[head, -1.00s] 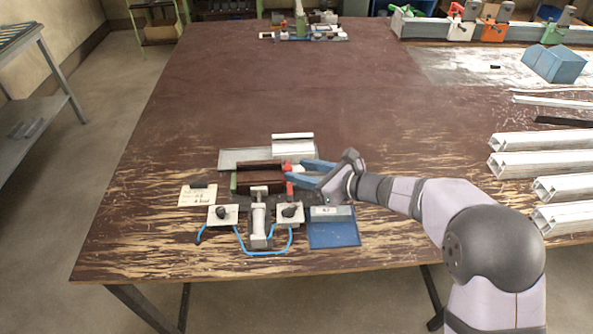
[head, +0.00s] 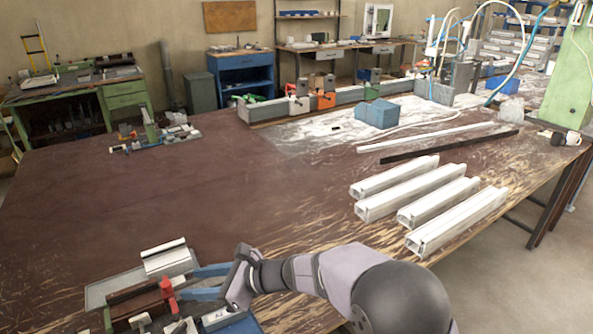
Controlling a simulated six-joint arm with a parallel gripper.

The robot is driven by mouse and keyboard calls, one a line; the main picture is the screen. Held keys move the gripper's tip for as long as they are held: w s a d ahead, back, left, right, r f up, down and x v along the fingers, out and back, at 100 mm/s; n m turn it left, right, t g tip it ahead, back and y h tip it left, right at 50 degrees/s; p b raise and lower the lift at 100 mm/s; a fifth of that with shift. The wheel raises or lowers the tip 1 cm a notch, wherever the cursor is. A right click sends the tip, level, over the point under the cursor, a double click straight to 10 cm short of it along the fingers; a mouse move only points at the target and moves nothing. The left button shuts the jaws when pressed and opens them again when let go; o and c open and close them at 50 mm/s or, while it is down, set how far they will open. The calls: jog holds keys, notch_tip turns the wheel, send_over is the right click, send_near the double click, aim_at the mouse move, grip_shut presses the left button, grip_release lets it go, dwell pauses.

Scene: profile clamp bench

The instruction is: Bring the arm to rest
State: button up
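My gripper (head: 188,283) is at the lower left of the head view, at the end of my arm that reaches in from the bottom. Its two blue fingers are spread apart, with nothing visible between them. The fingertips point left, close to a clamp fixture (head: 135,303) with dark brown jaws and red parts (head: 168,290). I cannot tell whether a fingertip touches the red part. A short white profile piece (head: 165,256) lies on a grey plate behind the fixture. The fixture's near side is cut off by the picture's lower edge.
Several white profiles (head: 410,200) lie to the right on the table (head: 240,200). A blue block (head: 377,113) and a long rail with clamps (head: 315,101) are farther back. Small items (head: 150,135) stand at the back left. The table's middle is clear.

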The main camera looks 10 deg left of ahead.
jog(key=d+n+h, duration=0.1)
jog(key=d, duration=0.3)
jog(key=s+d+n+h+p, duration=0.1)
jog(key=d+n, duration=0.1)
jog(key=d, duration=0.2)
jog(key=d+n+h+p, duration=0.1)
jog(key=d+n, duration=0.1)
jog(key=d, duration=0.2)
jog(key=shift+s+d+f, duration=0.15)
jog(key=shift+d+f, duration=0.05)
jog(key=shift+d, duration=0.05)
jog(key=s+d+n+h+p, duration=0.1)
jog(key=s+d+n+h, duration=0.2)
jog(key=d, duration=0.9)
jog(key=s+d+n+h+p, duration=0.2)
jog(key=s+d+n+h, duration=0.1)
jog(key=d, duration=0.8)
jog(key=s+d+n+h+p, duration=0.2)
jog(key=s+d+n+h, duration=0.2)
jog(key=d, duration=0.8)
jog(key=s+f+n, duration=0.1)
jog(key=n, duration=0.1)
jog(key=shift+s+d+n, duration=0.2)
jog(key=shift+d+n, duration=0.1)
